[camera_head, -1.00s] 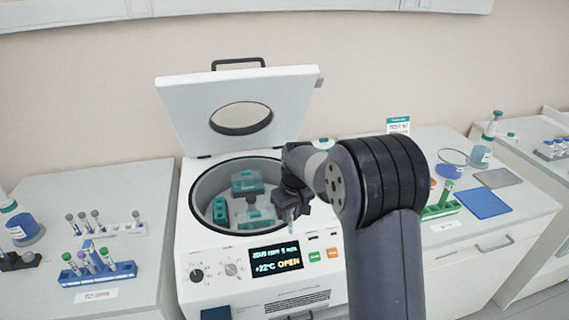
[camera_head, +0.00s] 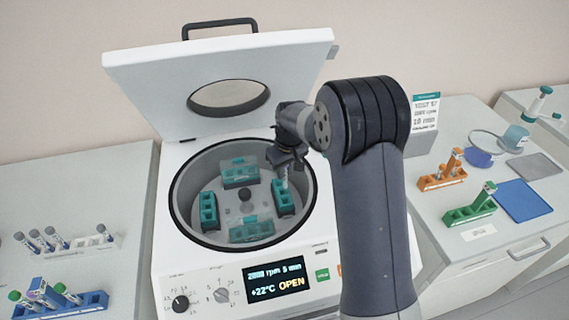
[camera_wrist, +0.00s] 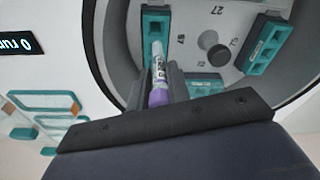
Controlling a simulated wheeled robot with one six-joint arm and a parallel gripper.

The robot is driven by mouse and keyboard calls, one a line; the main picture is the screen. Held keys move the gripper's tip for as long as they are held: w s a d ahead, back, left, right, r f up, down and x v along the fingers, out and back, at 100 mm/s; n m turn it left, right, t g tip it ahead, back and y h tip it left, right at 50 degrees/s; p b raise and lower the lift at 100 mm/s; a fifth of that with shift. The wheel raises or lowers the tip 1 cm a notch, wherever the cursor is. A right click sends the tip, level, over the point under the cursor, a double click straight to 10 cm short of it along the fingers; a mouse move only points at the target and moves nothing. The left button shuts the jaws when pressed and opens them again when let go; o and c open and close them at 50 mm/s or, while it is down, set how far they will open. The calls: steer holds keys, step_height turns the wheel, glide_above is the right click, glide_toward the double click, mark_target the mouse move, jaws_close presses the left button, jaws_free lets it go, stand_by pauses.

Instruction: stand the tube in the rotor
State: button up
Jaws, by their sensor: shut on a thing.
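My gripper (camera_head: 287,166) is above the right-hand teal bucket (camera_head: 284,199) of the rotor (camera_head: 223,205), inside the open centrifuge. In the wrist view my gripper (camera_wrist: 159,82) is shut on a tube (camera_wrist: 158,68) with a purple cap (camera_wrist: 158,97) and a white label. The tube's far end points at a teal bucket (camera_wrist: 156,25) and overlaps it in the picture. I cannot tell whether its tip is in a hole. In the head view the tube is a small pale bit under the fingers (camera_head: 285,182).
The centrifuge lid (camera_head: 290,85) stands open behind the bowl (camera_head: 180,220). Other teal buckets (camera_head: 240,170) sit around the rotor's hub. A blue rack (camera_head: 95,299) and white rack (camera_head: 108,240) stand left. Orange (camera_head: 430,184) and green (camera_head: 458,217) racks stand right.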

mark_target(285, 188)
steer(key=shift+f+b, duration=1.35)
steer(key=shift+f, duration=1.05)
steer(key=shift+s+f+b, duration=0.1)
steer(key=shift+f+b, duration=0.4)
steer(key=shift+b, duration=0.15)
steer(key=shift+f+b, duration=0.35)
steer(key=shift+f, duration=0.1)
steer(key=shift+f, duration=0.1)
steer(key=shift+f+b, duration=1.25)
steer(key=shift+f, duration=0.3)
steer(key=o, duration=0.8)
